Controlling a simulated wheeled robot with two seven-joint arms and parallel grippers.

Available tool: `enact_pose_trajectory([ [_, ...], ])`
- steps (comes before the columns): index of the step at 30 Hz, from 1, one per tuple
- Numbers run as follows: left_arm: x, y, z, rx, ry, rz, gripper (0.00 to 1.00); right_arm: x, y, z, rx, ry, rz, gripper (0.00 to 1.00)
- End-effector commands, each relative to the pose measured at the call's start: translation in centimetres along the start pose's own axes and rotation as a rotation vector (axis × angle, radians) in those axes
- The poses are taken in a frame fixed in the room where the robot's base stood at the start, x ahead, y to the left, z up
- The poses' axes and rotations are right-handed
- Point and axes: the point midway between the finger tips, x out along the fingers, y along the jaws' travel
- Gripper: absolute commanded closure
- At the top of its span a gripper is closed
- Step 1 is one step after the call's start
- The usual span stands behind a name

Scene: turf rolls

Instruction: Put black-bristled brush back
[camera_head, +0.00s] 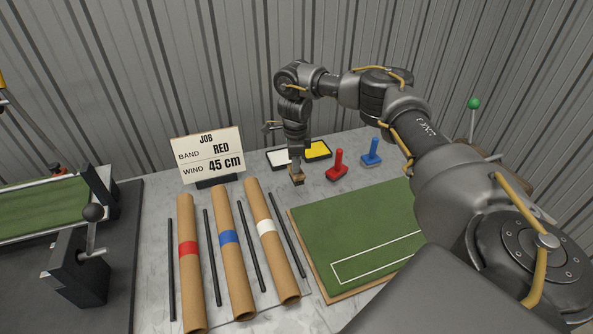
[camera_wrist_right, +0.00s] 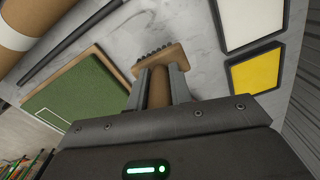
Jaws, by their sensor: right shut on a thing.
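My right gripper (camera_head: 296,163) is shut on a small brush (camera_head: 297,177) with a wooden body. In the right wrist view my right gripper (camera_wrist_right: 160,84) holds the brush's wooden handle between its two fingers. The brush head (camera_wrist_right: 158,60) there shows a row of dark bristles along its far edge. The brush is at or just above the grey table, in front of the white pad (camera_head: 283,160); I cannot tell whether it touches the table. My left gripper is not in view.
A yellow pad (camera_head: 318,151) lies beside the white one. A red-handled tool (camera_head: 338,168) and a blue-handled tool (camera_head: 371,153) stand right of the brush. A green turf board (camera_head: 360,230), banded tubes (camera_head: 233,255), dark rods and a job sign (camera_head: 208,155) are nearby.

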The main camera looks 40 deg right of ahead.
Motion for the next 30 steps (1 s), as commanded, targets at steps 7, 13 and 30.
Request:
enact_pose_trajectory([
  [7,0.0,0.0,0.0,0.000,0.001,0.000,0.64,1.4,-0.3,-0.2,0.001,0.002,0.003,1.00],
  [13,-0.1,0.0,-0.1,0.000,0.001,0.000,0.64,3.5,-0.4,-0.2,0.002,0.000,0.002,1.00],
  [30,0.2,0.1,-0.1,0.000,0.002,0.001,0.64,3.9,-0.4,-0.2,0.001,0.001,0.000,0.61],
])
